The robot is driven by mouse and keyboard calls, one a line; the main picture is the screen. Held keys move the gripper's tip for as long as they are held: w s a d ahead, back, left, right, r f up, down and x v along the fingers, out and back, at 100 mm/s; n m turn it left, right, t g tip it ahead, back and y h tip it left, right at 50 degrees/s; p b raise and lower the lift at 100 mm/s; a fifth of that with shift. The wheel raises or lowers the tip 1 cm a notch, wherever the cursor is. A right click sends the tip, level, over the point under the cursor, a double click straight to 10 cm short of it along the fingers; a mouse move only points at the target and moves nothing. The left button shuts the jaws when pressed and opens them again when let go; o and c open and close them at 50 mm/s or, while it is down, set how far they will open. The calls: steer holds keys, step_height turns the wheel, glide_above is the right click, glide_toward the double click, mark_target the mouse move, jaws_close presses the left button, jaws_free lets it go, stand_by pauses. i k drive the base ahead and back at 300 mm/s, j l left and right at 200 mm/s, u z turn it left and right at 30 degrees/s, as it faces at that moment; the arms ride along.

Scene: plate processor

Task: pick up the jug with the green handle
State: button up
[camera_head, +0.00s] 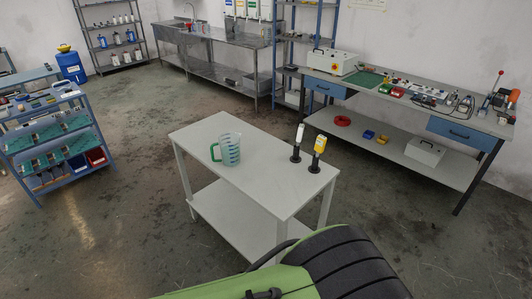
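The jug (231,150) is clear with green markings and a green handle (214,152) on its left side. It stands upright on the top of a small light-grey table (249,189), near the middle of its far half. My gripper cannot be made out in this view. Only a green and black part of my own body shows at the bottom of the picture, apart from the jug.
Two dark-based bottles, one white-topped (297,143) and one yellow (317,154), stand right of the jug. A workbench (400,94) is at the right, a blue trolley (52,140) at the left, a steel sink counter (222,38) behind. Open floor surrounds the table.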

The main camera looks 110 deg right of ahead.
mark_target(229, 142)
steer(key=i+j+z, duration=0.1)
steer(key=z, duration=2.35)
steer(key=j+z, duration=0.15)
steer(key=z, duration=0.25)
steer(key=j+z, duration=0.15)
steer(key=z, duration=0.25)
steer(key=k+j+z, duration=0.1)
steer(key=z, duration=0.25)
